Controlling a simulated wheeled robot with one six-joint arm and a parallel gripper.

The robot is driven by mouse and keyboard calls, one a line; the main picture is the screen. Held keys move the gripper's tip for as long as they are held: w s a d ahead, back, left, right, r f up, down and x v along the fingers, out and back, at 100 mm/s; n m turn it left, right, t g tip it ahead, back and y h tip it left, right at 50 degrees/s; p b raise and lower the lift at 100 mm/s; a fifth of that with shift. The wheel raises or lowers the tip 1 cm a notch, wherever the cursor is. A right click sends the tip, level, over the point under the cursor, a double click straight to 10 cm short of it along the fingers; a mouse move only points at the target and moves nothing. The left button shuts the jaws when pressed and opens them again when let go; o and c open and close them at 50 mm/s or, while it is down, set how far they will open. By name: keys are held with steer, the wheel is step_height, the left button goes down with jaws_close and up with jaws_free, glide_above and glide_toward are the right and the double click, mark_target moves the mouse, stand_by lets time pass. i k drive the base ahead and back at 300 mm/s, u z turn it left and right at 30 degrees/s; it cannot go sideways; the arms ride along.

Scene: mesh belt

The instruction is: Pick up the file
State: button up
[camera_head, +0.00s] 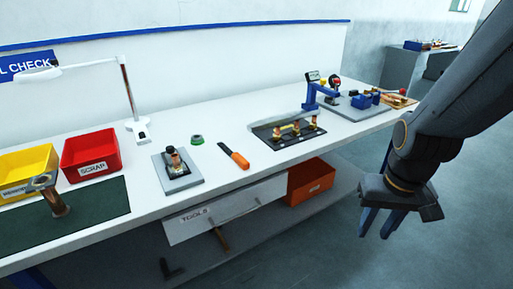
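An orange-handled tool with a short grey end (234,156), which looks like the file, lies flat near the middle of the white bench top (232,188). Its grey end points to the upper left and its handle to the lower right. My gripper (380,224) hangs at the right, in front of the bench and well apart from the tool. Its two blue fingers point down with a gap between them, and nothing shows between them.
A grey plate with a part (178,180) and a green ring (197,139) lie left of the tool. A black tray (288,137) lies right of it.

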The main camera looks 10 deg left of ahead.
mark_target(238, 158)
steer(key=u, duration=0.1)
steer(key=i, duration=0.65)
steer(key=u, duration=0.8)
steer(key=i, duration=0.5)
steer(key=u, duration=0.45)
